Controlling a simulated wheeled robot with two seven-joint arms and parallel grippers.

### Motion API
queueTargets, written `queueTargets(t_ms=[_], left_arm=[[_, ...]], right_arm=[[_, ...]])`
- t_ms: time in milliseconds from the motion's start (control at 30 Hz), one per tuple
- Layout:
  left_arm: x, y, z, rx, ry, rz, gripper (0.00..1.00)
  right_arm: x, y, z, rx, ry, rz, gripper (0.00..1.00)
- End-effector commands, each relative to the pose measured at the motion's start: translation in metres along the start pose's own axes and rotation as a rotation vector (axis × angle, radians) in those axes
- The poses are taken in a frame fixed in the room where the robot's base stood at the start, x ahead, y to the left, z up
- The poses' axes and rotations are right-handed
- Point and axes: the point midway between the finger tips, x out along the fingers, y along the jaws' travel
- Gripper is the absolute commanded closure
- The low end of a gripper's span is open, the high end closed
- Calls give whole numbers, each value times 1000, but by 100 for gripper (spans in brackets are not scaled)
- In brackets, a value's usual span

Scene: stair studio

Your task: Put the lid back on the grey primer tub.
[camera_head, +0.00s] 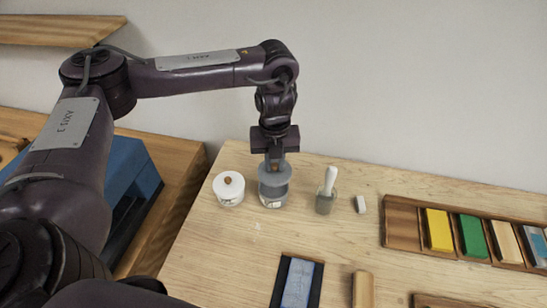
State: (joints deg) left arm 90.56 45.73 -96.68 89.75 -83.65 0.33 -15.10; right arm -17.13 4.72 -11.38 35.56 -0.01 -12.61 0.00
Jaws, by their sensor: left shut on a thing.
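The grey primer tub (270,200) stands on the pale wooden table, with a label on its front. My left gripper (274,161) points straight down over it and is shut on the small brown knob of the grey lid (276,179). The lid is over the tub, looking slightly toward its back right side. I cannot tell whether the lid touches the rim. The gripper's fingers hide part of the knob. My right gripper is not in view.
A white tub (229,190) with a brown-knobbed lid stands close on the left. A grey pot with a white handle (326,192) and a small white block (361,204) stand on the right. A wooden tray (403,224) holds coloured blocks. A blue-topped block (298,284) lies in front.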

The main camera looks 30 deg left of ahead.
Motion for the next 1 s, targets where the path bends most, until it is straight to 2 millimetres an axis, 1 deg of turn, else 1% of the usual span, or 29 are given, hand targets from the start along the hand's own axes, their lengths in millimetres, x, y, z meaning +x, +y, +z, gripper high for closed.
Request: queueTargets(t_ms=[100, 167, 367, 567, 900, 1000], left_arm=[[0, 2, 2, 89, 0, 2, 100], [1, 3, 2, 116, 0, 3, 100], [6, 3, 3, 141, 0, 3, 100], [18, 3, 3, 139, 0, 3, 100], [47, 3, 3, 137, 0, 3, 100], [54, 3, 2, 137, 2, 3, 100]], right_arm=[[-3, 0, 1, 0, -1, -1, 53], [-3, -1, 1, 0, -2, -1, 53], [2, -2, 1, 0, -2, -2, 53], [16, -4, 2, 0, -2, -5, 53], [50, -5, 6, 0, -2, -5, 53], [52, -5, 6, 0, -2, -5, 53]])
